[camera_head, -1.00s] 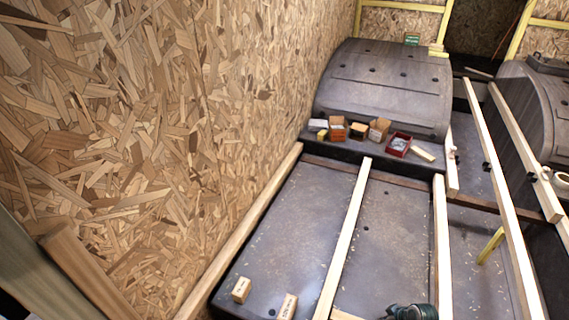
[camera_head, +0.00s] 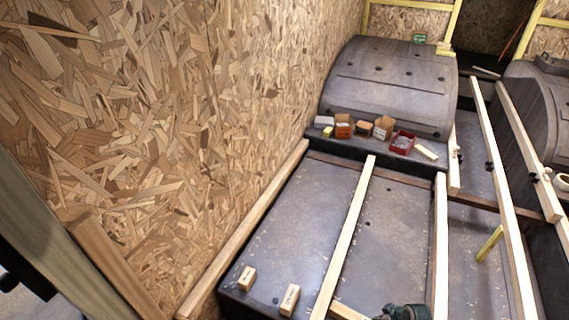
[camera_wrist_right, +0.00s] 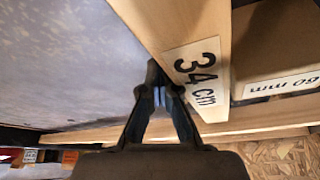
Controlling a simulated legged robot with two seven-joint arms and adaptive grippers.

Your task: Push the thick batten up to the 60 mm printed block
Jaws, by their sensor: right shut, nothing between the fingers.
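In the right wrist view a pale batten (camera_wrist_right: 180,50) carries a white "34 cm" label; I cannot tell for sure that it is the thick one. Behind it, on the right, is the block (camera_wrist_right: 278,55) labelled "60 mm"; the batten hides part of it, and I cannot tell if they touch. My right gripper (camera_wrist_right: 158,80) is shut and empty, with its fingertips close to the batten's left side; contact is unclear. In the head view two small labelled blocks stand at the lower middle, one left (camera_head: 247,279), one right (camera_head: 290,299); their print is unreadable. My left gripper is not in view.
A long pale strip (camera_head: 345,235) runs along the grey floor panel (camera_head: 395,225). A dark green tool (camera_head: 405,311) lies at the bottom edge. Small boxes (camera_head: 343,125) and a red tray (camera_head: 402,143) stand before the wheel arch (camera_head: 390,85). The chipboard wall (camera_head: 180,130) bounds the left.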

